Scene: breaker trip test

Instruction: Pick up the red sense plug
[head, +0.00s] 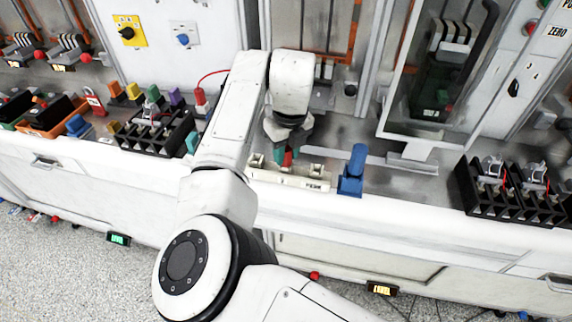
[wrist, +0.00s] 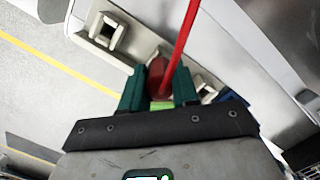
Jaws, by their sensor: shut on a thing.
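The red sense plug (wrist: 156,73) is between the two teal fingers of my gripper (wrist: 158,90) in the wrist view, with a red cable running up from it. My gripper (head: 287,155) is shut on the plug; a bit of the red plug (head: 288,159) shows between the fingertips in the head view. They are at the white socket strip (head: 315,185), which also shows in the wrist view (wrist: 124,58). Whether the plug sits in a socket or just above it cannot be told.
A blue holder (head: 352,172) stands right of the strip. Another red piece with a red cable (head: 200,98) is left of my arm, near a black rack (head: 155,140). Black trays (head: 505,192) stand at the right. An open cabinet door (head: 440,75) is behind.

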